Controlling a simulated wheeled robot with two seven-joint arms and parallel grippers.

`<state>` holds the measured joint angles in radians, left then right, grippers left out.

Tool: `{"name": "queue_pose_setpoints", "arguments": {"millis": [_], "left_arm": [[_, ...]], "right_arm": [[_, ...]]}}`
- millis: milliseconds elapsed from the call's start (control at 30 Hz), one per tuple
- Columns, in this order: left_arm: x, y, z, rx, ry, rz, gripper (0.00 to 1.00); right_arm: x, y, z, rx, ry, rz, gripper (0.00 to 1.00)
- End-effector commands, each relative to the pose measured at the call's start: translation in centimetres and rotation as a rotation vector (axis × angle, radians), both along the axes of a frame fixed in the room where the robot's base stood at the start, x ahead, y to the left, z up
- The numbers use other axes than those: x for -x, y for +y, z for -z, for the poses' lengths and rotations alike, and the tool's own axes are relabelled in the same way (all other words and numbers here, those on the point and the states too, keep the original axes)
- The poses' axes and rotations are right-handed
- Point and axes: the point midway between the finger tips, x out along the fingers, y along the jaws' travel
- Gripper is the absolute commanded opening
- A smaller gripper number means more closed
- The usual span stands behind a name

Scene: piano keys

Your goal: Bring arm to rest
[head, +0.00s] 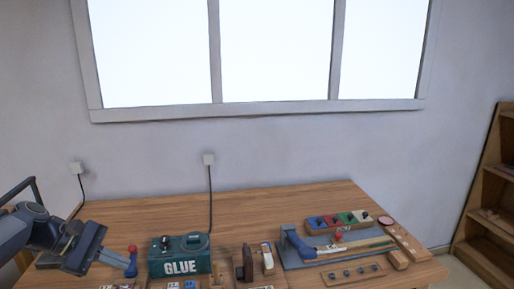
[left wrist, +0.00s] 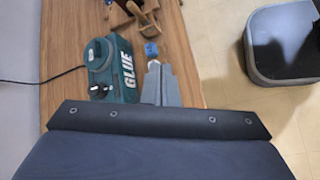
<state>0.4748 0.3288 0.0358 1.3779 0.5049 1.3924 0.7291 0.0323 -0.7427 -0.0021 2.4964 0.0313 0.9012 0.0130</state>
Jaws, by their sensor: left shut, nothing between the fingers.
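My left gripper (head: 118,260) comes in from the left over the left part of the wooden workbench (head: 240,205), left of the green glue box (head: 180,262). Its fingers are together with nothing between them. In the left wrist view, the closed fingers (left wrist: 160,82) point away over the bench, just right of the glue box (left wrist: 112,68). A small blue thing (left wrist: 150,48) lies beyond the fingertips. In the head view, a red-topped blue piece (head: 132,258) shows by the fingers; I cannot tell whether it touches them. My right gripper is not in view.
A blue-grey board (head: 292,258) with tools and a block of coloured squares (head: 338,222) lie at the bench's right. A dark upright tool (head: 244,262) stands right of the glue box. Sockets with cords are on the wall. A wooden shelf (head: 490,205) stands at far right.

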Motion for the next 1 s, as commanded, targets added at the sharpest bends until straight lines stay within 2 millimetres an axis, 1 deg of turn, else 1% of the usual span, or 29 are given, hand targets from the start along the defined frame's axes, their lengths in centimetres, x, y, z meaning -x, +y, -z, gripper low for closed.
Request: {"name": "queue_pose_setpoints", "arguments": {"millis": [33,67,100,167,200,267,300,400,500,600,700,1000], "left_arm": [[2.3,-1.8,-1.5,-0.071,-0.062,0.059,0.0],[3.7,-2.7,-2.0,-0.115,-0.1,0.097,0.0],[5.5,-3.8,-2.4,-0.174,-0.149,0.147,0.0],[8.4,-5.3,-2.7,-0.261,-0.224,0.224,0.0],[10.3,-6.2,-2.8,-0.318,-0.276,0.276,0.0],[13.3,-7.5,-2.5,-0.401,-0.355,0.36,0.0],[15.2,-8.2,-2.1,-0.457,-0.408,0.414,0.0],[19.4,-9.8,-0.5,-0.584,-0.533,0.547,0.0],[22.5,-10.9,1.4,-0.685,-0.638,0.658,0.0],[24.4,-11.5,3.0,-0.757,-0.711,0.738,0.0],[25.4,-11.9,4.0,-0.796,-0.752,0.782,0.0],[25.6,-12.0,4.2,-0.806,-0.762,0.794,0.0]], "right_arm": [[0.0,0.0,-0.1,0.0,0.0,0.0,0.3],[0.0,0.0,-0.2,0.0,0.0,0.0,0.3],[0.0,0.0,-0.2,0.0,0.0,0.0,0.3],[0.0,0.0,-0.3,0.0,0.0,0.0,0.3],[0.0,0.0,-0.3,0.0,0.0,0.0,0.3],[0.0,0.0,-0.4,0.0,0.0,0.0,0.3],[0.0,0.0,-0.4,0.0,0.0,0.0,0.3],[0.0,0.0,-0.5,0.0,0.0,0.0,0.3],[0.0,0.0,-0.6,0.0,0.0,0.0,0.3],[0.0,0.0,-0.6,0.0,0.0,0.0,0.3],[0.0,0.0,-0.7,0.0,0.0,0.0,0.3],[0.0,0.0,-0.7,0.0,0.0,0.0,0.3]]}}
